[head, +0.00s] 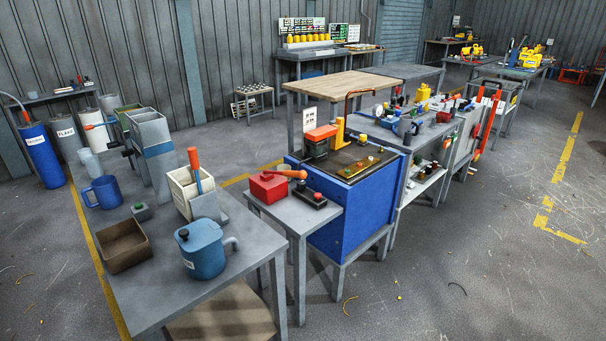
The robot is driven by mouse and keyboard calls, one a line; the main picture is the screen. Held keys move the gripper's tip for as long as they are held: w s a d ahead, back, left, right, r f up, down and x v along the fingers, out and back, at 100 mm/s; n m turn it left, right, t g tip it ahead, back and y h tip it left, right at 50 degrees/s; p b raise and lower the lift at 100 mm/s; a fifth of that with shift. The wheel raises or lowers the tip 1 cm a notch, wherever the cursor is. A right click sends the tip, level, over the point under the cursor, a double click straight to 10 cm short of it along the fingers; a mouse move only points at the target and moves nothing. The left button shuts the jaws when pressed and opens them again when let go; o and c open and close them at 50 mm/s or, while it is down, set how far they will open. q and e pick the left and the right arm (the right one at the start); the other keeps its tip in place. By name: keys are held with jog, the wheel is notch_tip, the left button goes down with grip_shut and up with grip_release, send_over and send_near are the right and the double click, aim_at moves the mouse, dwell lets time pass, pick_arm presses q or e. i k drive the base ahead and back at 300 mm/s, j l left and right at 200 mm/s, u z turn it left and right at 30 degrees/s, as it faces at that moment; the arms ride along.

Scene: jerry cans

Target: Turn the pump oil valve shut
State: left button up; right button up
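I cannot tell for certain which part is the pump oil valve. Small fittings on the cabinet top are too small to read. Neither of my grippers is in view.
Tall drums (42,155) stand at left. The floor at right (480,260) is mostly clear.

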aim_at(301, 184)
jog(key=i+l+u, duration=0.25)
jog(key=i+l, duration=0.95)
jog(key=i, duration=0.1)
